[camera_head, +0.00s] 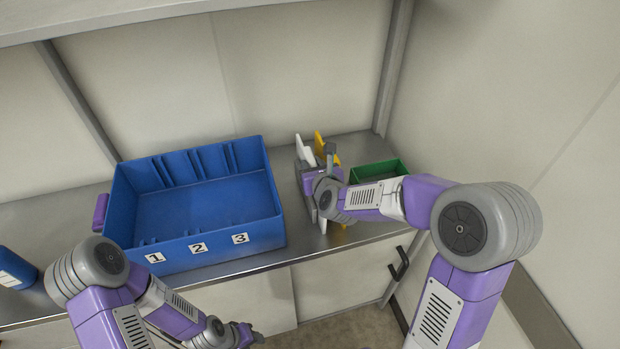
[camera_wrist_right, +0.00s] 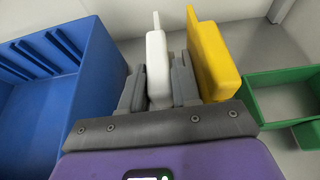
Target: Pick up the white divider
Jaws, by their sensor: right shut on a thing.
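The white divider (camera_head: 304,150) stands upright on the counter, right of the blue bin, and is partly hidden by my right arm in the head view. In the right wrist view the white divider (camera_wrist_right: 157,65) sits between the two grey fingers of my right gripper (camera_wrist_right: 158,88), which is shut on it. My right gripper (camera_head: 326,158) also shows in the head view. A yellow divider (camera_wrist_right: 213,60) stands just to its right, close to the right finger. My left gripper (camera_head: 246,335) is low in front of the counter, small, its fingers unclear.
A large blue bin (camera_head: 205,255) with slots along its back wall and labels 1, 2, 3 stands left of the dividers. A green tray (camera_head: 378,168) is to the right. A blue container (camera_head: 14,270) is at the far left. Walls (camera_head: 310,60) close off the back and right.

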